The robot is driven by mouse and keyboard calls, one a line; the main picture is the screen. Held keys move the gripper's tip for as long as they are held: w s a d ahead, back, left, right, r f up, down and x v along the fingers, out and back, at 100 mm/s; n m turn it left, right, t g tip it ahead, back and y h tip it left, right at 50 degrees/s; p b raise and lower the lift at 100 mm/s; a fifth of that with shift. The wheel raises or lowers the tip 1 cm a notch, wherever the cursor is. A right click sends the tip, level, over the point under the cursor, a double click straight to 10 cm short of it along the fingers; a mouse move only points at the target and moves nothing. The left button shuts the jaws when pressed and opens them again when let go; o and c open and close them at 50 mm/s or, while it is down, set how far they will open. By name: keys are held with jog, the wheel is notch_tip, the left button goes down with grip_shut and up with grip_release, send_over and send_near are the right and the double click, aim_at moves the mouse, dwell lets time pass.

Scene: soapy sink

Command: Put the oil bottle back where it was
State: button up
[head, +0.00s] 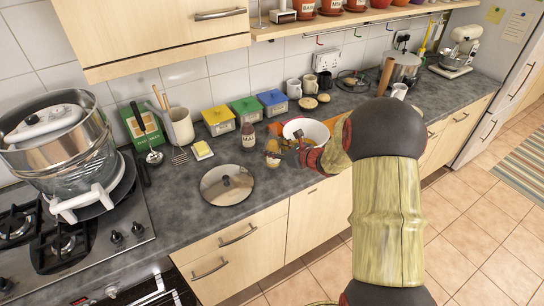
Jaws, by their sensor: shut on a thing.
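My gripper (289,153) reaches over the counter's front edge, in front of a white bowl. It is shut on a small amber and brown thing (272,147) at its tips. This thing is small and partly covered by the gripper, so I cannot tell whether it is the oil bottle. A dark bottle with a pale label (248,138) stands upright on the counter, left of the gripper and apart from it.
The white bowl (314,128) is behind my gripper. A round metal lid (227,185) lies at the counter's front. Yellow, green and blue boxes (246,111) line the wall. A pot (60,140) stands on the stove at left. Mugs (294,88) stand behind.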

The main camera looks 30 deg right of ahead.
jog(key=shift+w+f, duration=0.2)
jog(key=shift+f, duration=0.05)
jog(key=shift+w+f+b, duration=0.2)
jog(key=shift+f+b, duration=0.35)
jog(key=shift+f, duration=1.1)
jog(key=shift+f, duration=0.1)
jog(key=o, duration=1)
jog(key=shift+f, duration=0.2)
jog(key=shift+c, duration=0.2)
jog(key=o, duration=0.5)
jog(key=shift+r, duration=0.1)
jog(key=shift+r, duration=0.1)
